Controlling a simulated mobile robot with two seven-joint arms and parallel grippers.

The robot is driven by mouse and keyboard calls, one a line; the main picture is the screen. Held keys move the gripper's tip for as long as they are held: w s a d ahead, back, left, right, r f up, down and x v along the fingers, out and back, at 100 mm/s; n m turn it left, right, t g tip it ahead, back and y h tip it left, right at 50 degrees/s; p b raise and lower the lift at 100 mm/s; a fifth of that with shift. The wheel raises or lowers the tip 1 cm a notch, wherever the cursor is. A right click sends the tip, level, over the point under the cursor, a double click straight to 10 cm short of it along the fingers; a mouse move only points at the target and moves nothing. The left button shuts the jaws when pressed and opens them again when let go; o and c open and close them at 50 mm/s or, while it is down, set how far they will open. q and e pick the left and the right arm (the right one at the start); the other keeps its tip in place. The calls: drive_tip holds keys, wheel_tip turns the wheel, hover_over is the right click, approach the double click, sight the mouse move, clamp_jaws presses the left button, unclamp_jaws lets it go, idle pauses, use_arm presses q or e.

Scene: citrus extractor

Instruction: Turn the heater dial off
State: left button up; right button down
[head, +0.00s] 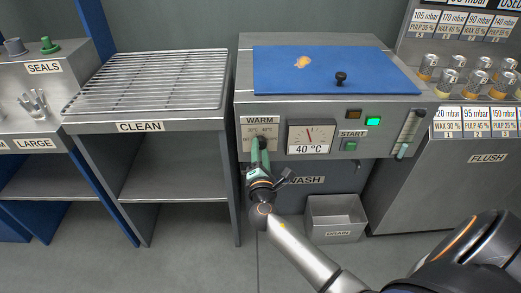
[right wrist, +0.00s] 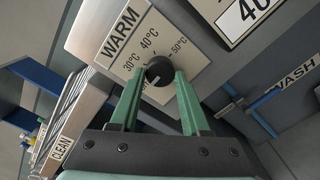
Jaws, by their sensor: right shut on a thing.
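The heater dial is a small black round knob (right wrist: 159,71) on a white scale plate headed WARM (right wrist: 123,31), with 30, 40 and 50 °C marks. My right gripper (right wrist: 158,80) has its two green fingers on either side of the dial, shut on it. In the head view the right gripper (head: 260,150) is at the WARM plate (head: 262,122) and hides the dial. A pale mark shows on the knob; its exact setting is hard to tell. The gauge (head: 310,136) beside it reads 40 °C. My left gripper is not in view.
A green lamp (head: 373,121) is lit beside a dark amber one (head: 353,114), above the green START button (head: 350,146). A blue lid (head: 320,75) covers the bath. A DRAIN bin (head: 336,218) stands on the floor below. The CLEAN rack (head: 150,80) is at left.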

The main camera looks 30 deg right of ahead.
drive_tip(key=shift+r, duration=0.1)
drive_tip(key=shift+c, duration=1.9)
unclamp_jaws()
drive_tip(key=v, duration=1.2)
drive_tip(key=shift+s, duration=0.25)
